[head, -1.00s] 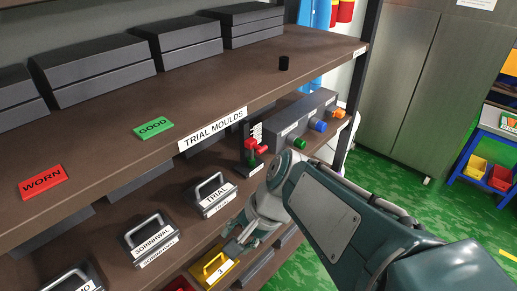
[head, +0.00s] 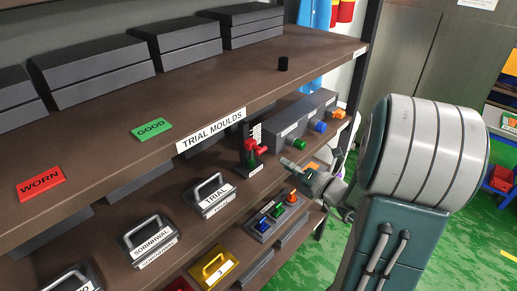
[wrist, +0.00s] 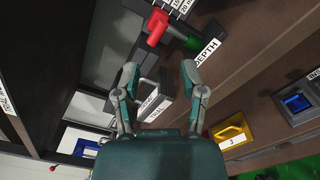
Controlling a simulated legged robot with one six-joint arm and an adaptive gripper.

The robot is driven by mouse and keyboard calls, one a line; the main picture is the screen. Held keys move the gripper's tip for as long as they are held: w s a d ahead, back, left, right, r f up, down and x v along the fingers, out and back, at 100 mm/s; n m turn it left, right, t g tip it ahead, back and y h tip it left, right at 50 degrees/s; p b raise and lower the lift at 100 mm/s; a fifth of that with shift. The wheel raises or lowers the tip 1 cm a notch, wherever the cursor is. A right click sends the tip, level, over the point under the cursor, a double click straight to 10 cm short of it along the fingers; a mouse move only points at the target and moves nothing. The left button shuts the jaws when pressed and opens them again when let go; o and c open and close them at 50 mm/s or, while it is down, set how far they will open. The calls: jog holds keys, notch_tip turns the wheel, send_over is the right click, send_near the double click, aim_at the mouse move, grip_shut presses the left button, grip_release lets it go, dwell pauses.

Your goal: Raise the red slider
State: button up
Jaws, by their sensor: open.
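The red slider (head: 256,147) sits on a dark upright post with a white scale, on the middle shelf below the TRIAL MOULDS label. It also shows at the top of the wrist view (wrist: 157,27), beside a green part (wrist: 192,43) and a DEPTH label (wrist: 206,53). My gripper (head: 291,168) is just right of the post and slightly lower in the head view. In the wrist view my gripper (wrist: 158,70) has its two fingers spread with nothing held between them. The red slider lies beyond the fingertips, apart from them.
A grey box with green, blue and orange knobs (head: 320,126) stands behind my gripper. The TRIAL block (head: 214,199) with a handle is left of the post. A panel with green, blue and orange pieces (head: 276,217) and a yellow handled block (head: 213,268) are lower down.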

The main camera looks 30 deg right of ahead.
aim_at(259, 149)
jog(key=x, duration=1)
jog(key=shift+a, duration=0.15)
grip_shut()
